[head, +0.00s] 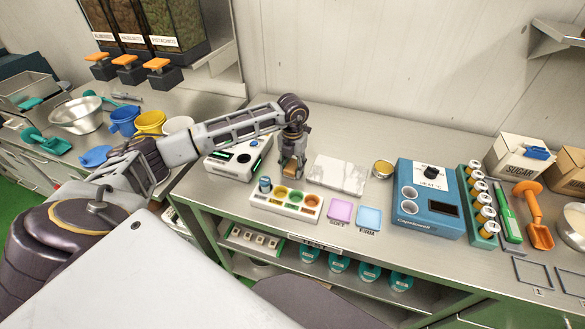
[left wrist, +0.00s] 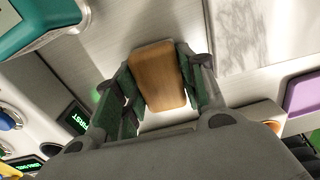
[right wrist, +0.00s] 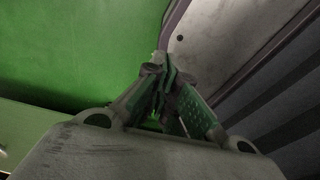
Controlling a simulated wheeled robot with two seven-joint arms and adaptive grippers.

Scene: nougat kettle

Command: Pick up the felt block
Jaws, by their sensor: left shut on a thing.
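The felt block is a tan-brown rectangular block (left wrist: 158,77) between the finger pads of my left gripper (left wrist: 156,82) in the left wrist view. The left gripper is shut on it, with a finger against each long side. In the head view the left gripper (head: 291,168) points down at the counter, behind the white tray, and the block's brown side shows between the fingers. I cannot tell if the block touches the counter. My right gripper (right wrist: 163,82) shows only in the right wrist view, over green floor, with its fingers together and nothing seen between them.
A white tray with coloured wells (head: 284,204) stands just in front of the left gripper. A marble slab (head: 340,175) lies to its right, and a white device with a dark display (head: 238,157) to its left. Pink (head: 341,210) and blue (head: 369,217) squares and a blue machine (head: 425,200) stand further right.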

